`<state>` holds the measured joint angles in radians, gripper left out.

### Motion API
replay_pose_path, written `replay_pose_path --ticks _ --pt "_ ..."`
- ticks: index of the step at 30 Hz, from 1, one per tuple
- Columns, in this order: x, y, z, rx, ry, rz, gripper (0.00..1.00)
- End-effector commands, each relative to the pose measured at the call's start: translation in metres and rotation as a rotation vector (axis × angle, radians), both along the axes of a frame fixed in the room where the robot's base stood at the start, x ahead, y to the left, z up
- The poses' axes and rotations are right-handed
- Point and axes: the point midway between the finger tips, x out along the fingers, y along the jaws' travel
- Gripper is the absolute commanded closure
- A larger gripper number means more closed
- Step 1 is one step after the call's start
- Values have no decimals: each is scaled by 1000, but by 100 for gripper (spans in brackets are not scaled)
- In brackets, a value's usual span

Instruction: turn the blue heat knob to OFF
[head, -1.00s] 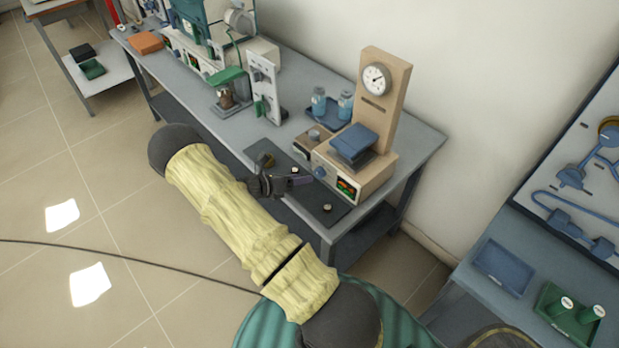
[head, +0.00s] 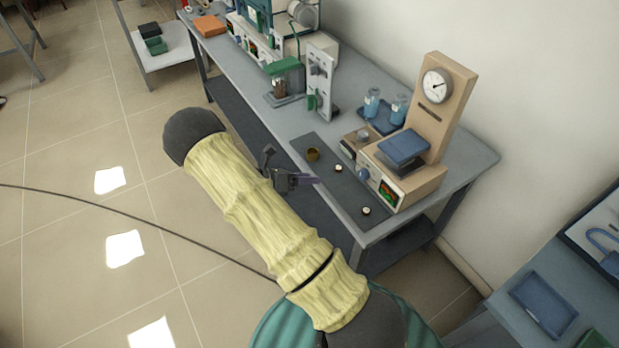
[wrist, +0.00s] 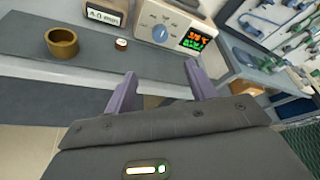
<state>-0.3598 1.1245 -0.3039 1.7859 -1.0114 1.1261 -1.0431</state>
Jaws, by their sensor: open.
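The blue heat knob (wrist: 160,33) is on the front panel of a beige device (head: 420,184), left of its lit display. In the wrist view its dial has small markings around it, too small to read surely. The knob also shows in the head view (head: 364,174). My gripper (wrist: 158,82) is open and empty, its two purple fingers pointing toward the panel. It is apart from the knob, short of the device. In the head view my gripper (head: 312,181) is over the front edge of the bench, left of the knob.
A dark mat (head: 345,190) lies before the device, with a brass cup (wrist: 61,42) and small white-topped pieces (head: 366,210) on it. A smaller unit (wrist: 103,14) stands left of the knob. A blue block (head: 403,147) sits on the device. Floor is free in front of the bench.

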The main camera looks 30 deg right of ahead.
Motion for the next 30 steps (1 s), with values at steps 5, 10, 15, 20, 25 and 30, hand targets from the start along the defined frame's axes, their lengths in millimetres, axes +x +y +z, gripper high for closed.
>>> replay_pose_path --ticks 5,10,15,20,25,30 --pt "-8 1 5 46 -56 -52 44" --pt "-33 11 20 186 -244 -224 44" --pt "-64 33 41 356 -508 -481 44" --pt "-89 58 64 489 -753 -741 44" --pt "-111 84 93 602 -1005 -1030 44" --pt "-132 107 123 688 -1246 -1330 44"
